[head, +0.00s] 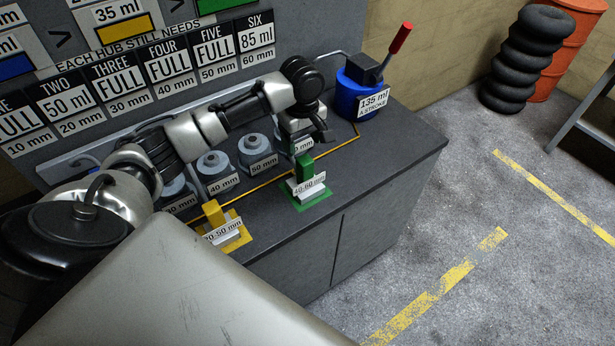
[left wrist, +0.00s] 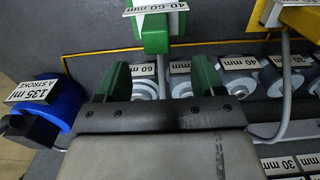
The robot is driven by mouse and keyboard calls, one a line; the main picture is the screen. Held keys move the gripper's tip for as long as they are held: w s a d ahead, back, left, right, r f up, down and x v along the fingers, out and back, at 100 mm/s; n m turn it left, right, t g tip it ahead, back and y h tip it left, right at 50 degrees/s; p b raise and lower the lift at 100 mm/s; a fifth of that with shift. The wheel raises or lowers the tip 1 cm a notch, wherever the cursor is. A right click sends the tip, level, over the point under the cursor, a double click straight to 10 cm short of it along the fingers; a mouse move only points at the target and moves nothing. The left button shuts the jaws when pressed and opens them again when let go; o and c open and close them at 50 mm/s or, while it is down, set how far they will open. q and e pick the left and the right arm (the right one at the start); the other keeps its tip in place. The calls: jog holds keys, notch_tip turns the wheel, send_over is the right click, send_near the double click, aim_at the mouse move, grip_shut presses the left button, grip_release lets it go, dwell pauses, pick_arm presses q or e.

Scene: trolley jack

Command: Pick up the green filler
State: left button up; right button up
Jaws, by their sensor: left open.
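The green filler (head: 304,167) is an upright green block with a white "40-60 mm" label. It stands on a green square (head: 318,205) near the front edge of the dark bench. My left gripper (head: 313,134) is just behind and above it in the head view. In the left wrist view the left gripper (left wrist: 160,70) is open with nothing between its two green-padded fingers. The green filler (left wrist: 154,38) shows there past the fingertips, at the top, apart from them. My right gripper is not in view.
A yellow filler (head: 213,214) stands on a yellow square to the left. Grey hubs (head: 257,152) line the bench behind. A blue pump (head: 352,93) with a red-tipped lever is at the bench's right end. Stacked black tyres (head: 523,60) are on the floor at right.

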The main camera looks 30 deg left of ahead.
aim_at(305, 159)
pick_arm(q)
jog(key=f, duration=0.4)
jog(key=f+p, duration=0.1)
jog(key=f, duration=0.4)
jog(key=shift+w+d, duration=0.15)
jog(key=shift+w, duration=0.05)
jog(key=shift+c, duration=0.5)
grip_shut()
jog(key=shift+r, duration=0.1)
